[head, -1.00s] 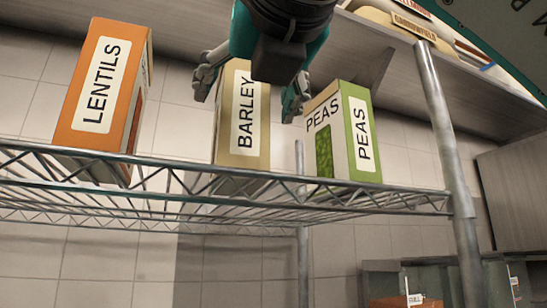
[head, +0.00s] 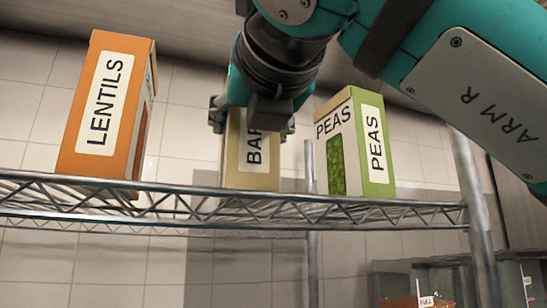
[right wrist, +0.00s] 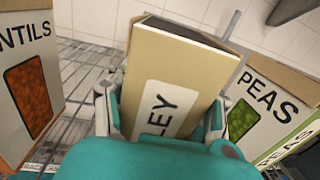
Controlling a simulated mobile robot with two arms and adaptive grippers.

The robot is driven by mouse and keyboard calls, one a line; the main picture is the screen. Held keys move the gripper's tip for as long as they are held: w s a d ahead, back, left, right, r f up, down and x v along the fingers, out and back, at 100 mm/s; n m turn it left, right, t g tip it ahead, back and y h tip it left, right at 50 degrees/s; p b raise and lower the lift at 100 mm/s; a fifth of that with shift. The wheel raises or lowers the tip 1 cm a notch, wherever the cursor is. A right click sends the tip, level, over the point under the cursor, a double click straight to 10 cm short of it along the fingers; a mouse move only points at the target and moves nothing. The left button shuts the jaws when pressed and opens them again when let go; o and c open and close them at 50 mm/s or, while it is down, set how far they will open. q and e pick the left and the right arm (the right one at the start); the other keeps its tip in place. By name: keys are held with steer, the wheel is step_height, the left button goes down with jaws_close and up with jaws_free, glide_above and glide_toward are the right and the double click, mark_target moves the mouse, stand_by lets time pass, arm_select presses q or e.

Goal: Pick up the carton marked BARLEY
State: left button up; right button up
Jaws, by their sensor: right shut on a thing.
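The tan carton marked BARLEY (head: 262,170) stands upright on the wire shelf (head: 330,207), between two other cartons. My right gripper (head: 253,124) comes down over it from above and hides its upper part, so only the start of its label shows. In the right wrist view the BARLEY carton (right wrist: 178,62) sits between the two fingers of my right gripper (right wrist: 163,110), one on each side, shut on it. The letters "LEY" show there. I cannot tell whether its base is clear of the shelf. My left gripper is not in view.
The orange LENTILS carton (head: 105,105) stands to the left with a gap. The green and white PEAS carton (head: 357,145) stands close on the right. A metal post (head: 472,200) holds the shelf's right end. A tiled wall (head: 185,110) is behind.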

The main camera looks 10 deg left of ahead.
jaws_close()
steer(key=shift+r, duration=0.15)
